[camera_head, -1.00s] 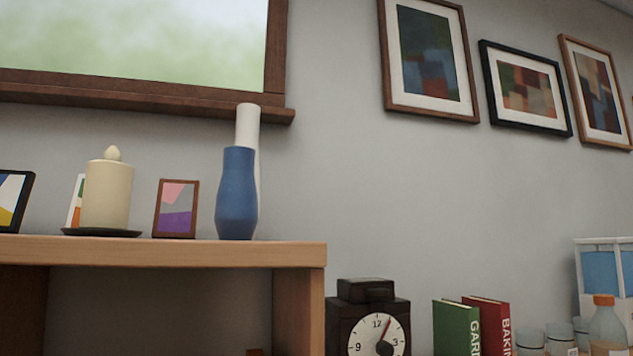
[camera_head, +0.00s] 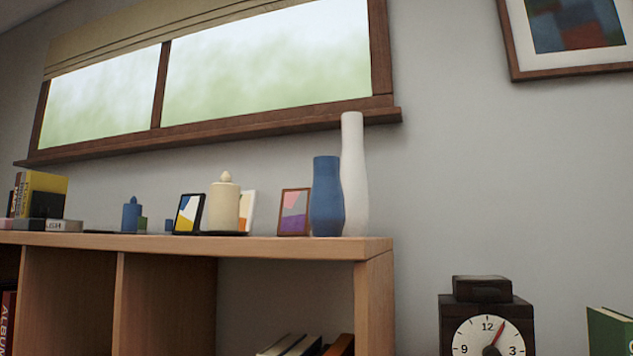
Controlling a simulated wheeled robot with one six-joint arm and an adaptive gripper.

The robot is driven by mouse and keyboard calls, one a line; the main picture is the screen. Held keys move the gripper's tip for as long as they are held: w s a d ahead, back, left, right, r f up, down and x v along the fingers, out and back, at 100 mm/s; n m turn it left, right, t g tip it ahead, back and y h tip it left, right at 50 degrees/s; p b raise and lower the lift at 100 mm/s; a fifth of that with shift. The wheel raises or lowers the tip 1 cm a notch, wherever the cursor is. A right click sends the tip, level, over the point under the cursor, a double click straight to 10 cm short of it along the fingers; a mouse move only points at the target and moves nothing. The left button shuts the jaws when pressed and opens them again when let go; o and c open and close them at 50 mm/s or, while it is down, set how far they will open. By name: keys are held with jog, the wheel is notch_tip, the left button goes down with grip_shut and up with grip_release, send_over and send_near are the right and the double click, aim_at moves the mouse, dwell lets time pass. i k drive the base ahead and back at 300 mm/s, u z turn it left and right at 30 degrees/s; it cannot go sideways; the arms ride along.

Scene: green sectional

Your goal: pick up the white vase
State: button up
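A tall, slim white vase (camera_head: 354,175) stands upright on top of the wooden shelf unit (camera_head: 300,247), near its right end. A shorter blue vase (camera_head: 327,200) stands just to its left and slightly in front, hiding part of its left side. I cannot tell whether the two vases touch. My gripper is not in view.
Left of the vases are a small picture frame (camera_head: 294,212), a cream candle (camera_head: 225,207), another frame (camera_head: 188,214) and books (camera_head: 42,195). The window sill (camera_head: 220,133) is behind. A dark clock box (camera_head: 487,318) stands right of the shelf, lower down.

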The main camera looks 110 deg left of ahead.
aim_at(353, 175)
jog(key=u, duration=1.9)
